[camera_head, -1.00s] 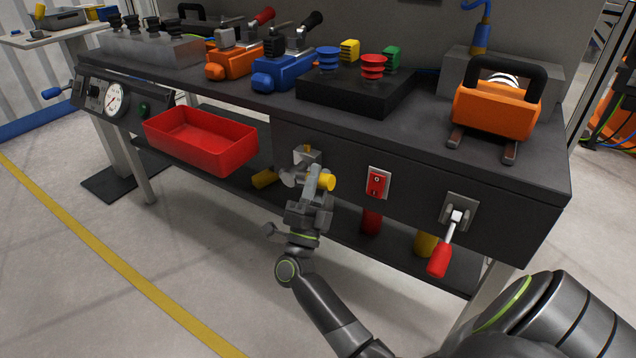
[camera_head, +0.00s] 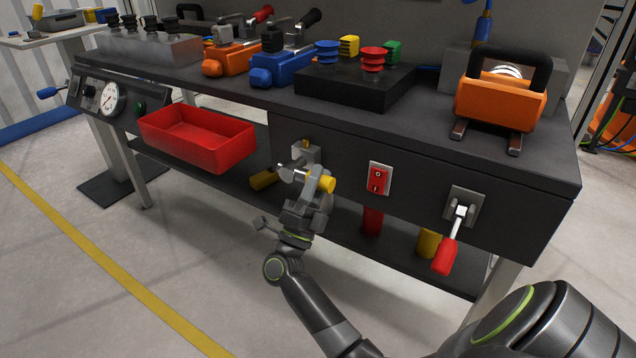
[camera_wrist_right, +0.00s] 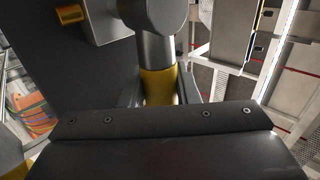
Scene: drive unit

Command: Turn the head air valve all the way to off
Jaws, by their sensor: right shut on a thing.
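The head air valve sits on the bench's front face, with a square mount plate (camera_head: 306,152) and a silver body (camera_head: 290,172). The yellow end of its handle (camera_head: 326,184) shows beside the fingers. My right gripper (camera_head: 316,182) is shut on this handle from below and in front. In the right wrist view the handle's yellow part (camera_wrist_right: 159,84) lies between the two fingers, under a silver round piece (camera_wrist_right: 160,18). The gripper hides part of the handle. My left gripper is in neither view.
A red tray (camera_head: 197,140) hangs left of the valve. A red switch (camera_head: 378,179) and a red-handled lever (camera_head: 447,252) are to its right. Yellow and red cylinders stand below the bench (camera_head: 420,141). The floor in front is open.

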